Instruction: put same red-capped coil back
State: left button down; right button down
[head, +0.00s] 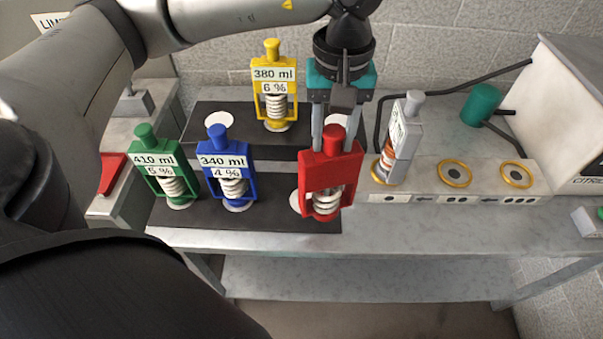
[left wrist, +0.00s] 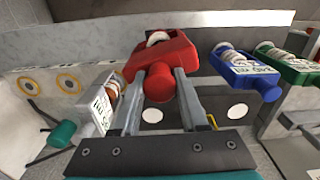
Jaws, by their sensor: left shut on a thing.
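The red-capped coil (head: 331,178) is a red frame with a white coil inside, in the middle right of the head view. My left gripper (head: 335,135) points down from above and is shut on it near its red cap. The coil is by the front black mat, over or beside a white disc (head: 297,203) partly hidden behind it. I cannot tell whether its base touches the mat. In the left wrist view the red coil (left wrist: 161,58) sits between the two fingers. My right gripper is not in view.
Green (head: 164,170) and blue (head: 226,170) coils stand on the front black mat (head: 265,217). A yellow coil (head: 273,90) stands on the rear mat. A grey coil (head: 399,140) stands close to the right, beside empty gold rings (head: 455,174). A free white disc (head: 218,119) lies behind blue.

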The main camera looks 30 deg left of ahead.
pick_arm(q)
jog(key=w+a+r+n+p, duration=0.2)
jog(key=a+r+n+p, duration=0.15)
jog(key=r+n, duration=0.6)
jog(key=w+a+r+n+p, duration=0.25)
jog(key=r+n+p, duration=0.2)
jog(key=n, duration=0.95)
notch_tip(320, 180, down, 21)
jog(key=a, duration=0.1)
jog(key=shift+s+r+b, duration=0.15)
jog(key=shift+s+b, duration=0.25)
jog(key=shift+f, duration=0.2)
jog(key=shift+c, duration=2.2)
grip_release()
jog(key=shift+r, duration=0.1)
